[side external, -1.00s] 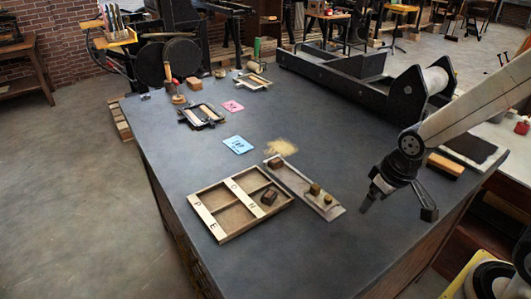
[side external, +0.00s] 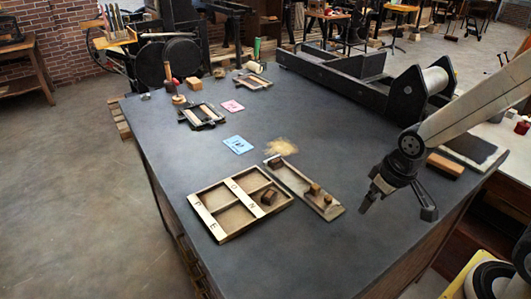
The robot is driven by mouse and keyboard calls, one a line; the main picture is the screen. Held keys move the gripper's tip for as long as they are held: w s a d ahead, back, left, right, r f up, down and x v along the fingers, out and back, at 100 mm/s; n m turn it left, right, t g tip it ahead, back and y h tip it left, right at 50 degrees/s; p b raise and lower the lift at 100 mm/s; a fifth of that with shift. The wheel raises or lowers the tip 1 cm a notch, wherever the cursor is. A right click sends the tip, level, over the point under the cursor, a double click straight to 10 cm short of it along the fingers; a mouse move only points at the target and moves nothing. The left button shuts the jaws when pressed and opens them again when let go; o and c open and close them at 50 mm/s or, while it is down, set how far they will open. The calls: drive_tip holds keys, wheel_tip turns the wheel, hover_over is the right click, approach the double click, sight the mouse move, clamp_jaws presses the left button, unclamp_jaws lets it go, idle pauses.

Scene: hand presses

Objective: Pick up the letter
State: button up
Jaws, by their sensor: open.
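Several small brown letter blocks are in view. One letter block (side external: 275,162) sits at the far end of a narrow tray (side external: 299,184), and two smaller blocks (side external: 315,189) sit toward its near end. Another dark letter block (side external: 268,197) lies in the right compartment of a wooden divided case (side external: 219,233) marked with letters on its strips. Which block is the letter I cannot tell. My gripper (side external: 398,212) is open and empty above the dark table, to the right of the narrow tray and apart from every block.
A blue card (side external: 238,144), a pink card (side external: 232,106) and a tan powdery patch (side external: 282,147) lie behind the trays. A small frame (side external: 202,117) stands at the back left. A large black press (side external: 365,85) fills the back right. A brown block (side external: 445,165) sits behind my gripper. The table front is clear.

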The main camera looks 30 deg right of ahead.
drive_tip(key=shift+w, duration=0.1)
drive_tip(key=t, duration=0.2)
approach(278, 162)
drive_tip(key=w+f, duration=0.1)
drive_tip(key=shift+w+f+n, duration=0.1)
drive_tip(key=shift+f+n, duration=0.1)
drive_tip(key=shift+n, duration=0.1)
drive_tip(key=shift+f, duration=0.1)
drive_tip(key=shift+x, duration=1.2)
drive_tip(key=shift+f, duration=0.15)
drive_tip(key=shift+x, duration=2.4)
drive_tip(key=shift+f, duration=0.1)
